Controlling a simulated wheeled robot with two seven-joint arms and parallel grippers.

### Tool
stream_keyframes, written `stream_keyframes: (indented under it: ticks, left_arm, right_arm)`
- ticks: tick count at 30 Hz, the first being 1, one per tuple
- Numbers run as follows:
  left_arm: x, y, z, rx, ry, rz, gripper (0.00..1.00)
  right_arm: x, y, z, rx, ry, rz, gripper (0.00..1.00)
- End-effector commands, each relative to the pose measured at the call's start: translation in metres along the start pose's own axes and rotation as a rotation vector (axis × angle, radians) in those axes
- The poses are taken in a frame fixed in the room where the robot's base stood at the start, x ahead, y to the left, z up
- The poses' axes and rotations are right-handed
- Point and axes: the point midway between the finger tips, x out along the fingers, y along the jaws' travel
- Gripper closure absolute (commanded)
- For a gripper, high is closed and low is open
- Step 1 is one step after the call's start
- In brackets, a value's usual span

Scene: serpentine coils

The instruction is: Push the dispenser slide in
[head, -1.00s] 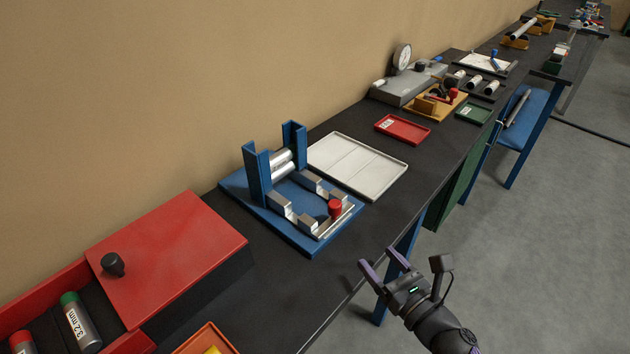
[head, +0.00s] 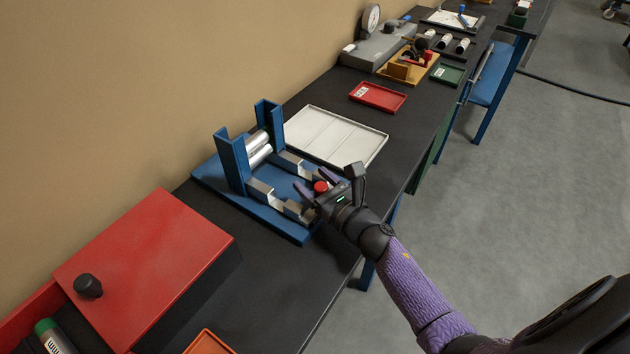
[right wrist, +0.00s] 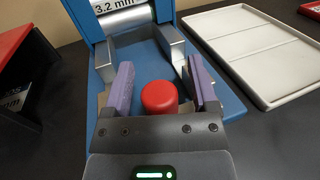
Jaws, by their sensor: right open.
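The dispenser (head: 205,172) is a blue base with two blue uprights and metal rollers or tubes between them, on the black bench. Its slide has a red knob (head: 321,187) at the front end; the knob also shows in the right wrist view (right wrist: 159,97). A cylinder labelled 3.2 mm (right wrist: 125,18) lies at the back between the uprights. My right gripper (head: 314,186) is open, with its purple fingers on either side of the red knob. Whether they touch it I cannot tell. The gripper hides most of the slide's front. My left gripper is not in view.
A white tray (head: 371,147) lies just behind and right of the dispenser. A red box lid (head: 140,265) with a black knob is at left. A red tray (head: 378,97), a dial gauge (head: 371,18) and other fixtures stand farther along the bench.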

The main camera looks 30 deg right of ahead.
Motion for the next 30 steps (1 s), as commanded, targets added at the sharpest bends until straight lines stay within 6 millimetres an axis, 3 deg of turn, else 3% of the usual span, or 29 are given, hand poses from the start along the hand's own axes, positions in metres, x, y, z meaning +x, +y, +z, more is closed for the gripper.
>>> stream_keyframes:
  ticks: [5, 16, 30]
  left_arm:
    - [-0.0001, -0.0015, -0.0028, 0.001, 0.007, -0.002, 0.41]
    - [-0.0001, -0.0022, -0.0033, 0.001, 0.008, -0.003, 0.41]
    - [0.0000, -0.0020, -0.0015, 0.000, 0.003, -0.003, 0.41]
  right_arm:
    - [0.0000, 0.0001, 0.0000, 0.000, 0.000, 0.000, 0.26]
    - [-0.0002, 0.0001, -0.0001, 0.001, 0.000, 0.000, 1.00]
    - [-0.0003, 0.0001, -0.0001, 0.001, 0.000, 0.000, 1.00]
